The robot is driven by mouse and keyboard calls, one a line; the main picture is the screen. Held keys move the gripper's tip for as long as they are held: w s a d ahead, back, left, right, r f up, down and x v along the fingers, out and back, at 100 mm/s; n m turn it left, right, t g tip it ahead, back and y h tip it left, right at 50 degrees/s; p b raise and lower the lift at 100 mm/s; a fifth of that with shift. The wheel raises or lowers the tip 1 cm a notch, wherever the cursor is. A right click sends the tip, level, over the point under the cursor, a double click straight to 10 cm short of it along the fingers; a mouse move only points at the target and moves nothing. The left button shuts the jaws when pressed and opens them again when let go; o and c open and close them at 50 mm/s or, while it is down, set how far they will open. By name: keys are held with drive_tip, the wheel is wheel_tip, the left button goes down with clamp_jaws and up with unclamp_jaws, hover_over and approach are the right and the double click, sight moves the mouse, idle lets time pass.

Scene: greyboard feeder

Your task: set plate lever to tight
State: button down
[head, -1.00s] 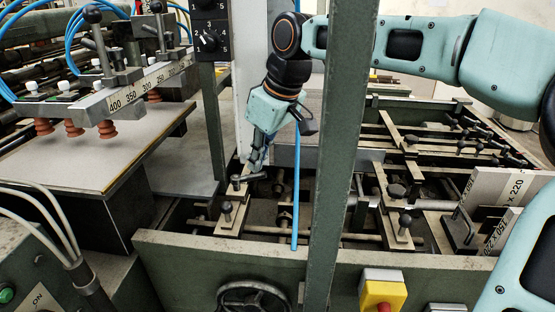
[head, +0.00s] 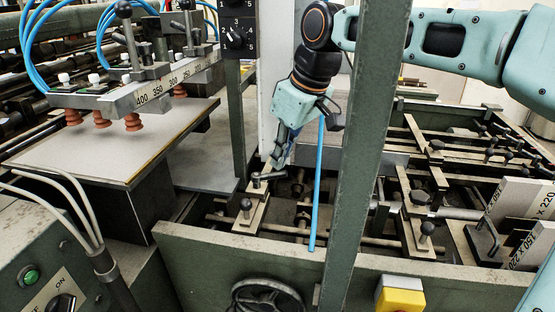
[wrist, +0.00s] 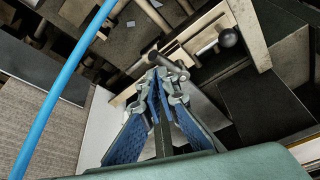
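The plate lever (head: 268,177) is a short dark bar handle on a pale metal strip, left of the green upright in the head view. It lies nearly level, pointing right. In the wrist view the lever (wrist: 170,63) shows as a dark rod just beyond the fingertips. My gripper (head: 276,163) points down at it from above. In the wrist view my gripper (wrist: 166,82) has its blue-padded fingers drawn together at the tips, with no object seen between them. Whether the tips touch the lever I cannot tell. No tight mark is readable.
A green upright (head: 358,150) stands just right of my gripper, and a blue hose (head: 318,190) hangs beside it. A black-knobbed post (head: 246,206) stands in front of the lever. The suction-cup bar (head: 150,88) is at left. A green front rail (head: 215,250) crosses below.

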drive_tip(key=v, duration=1)
drive_tip(key=shift+r, duration=0.4)
drive_tip(key=shift+d, duration=0.15)
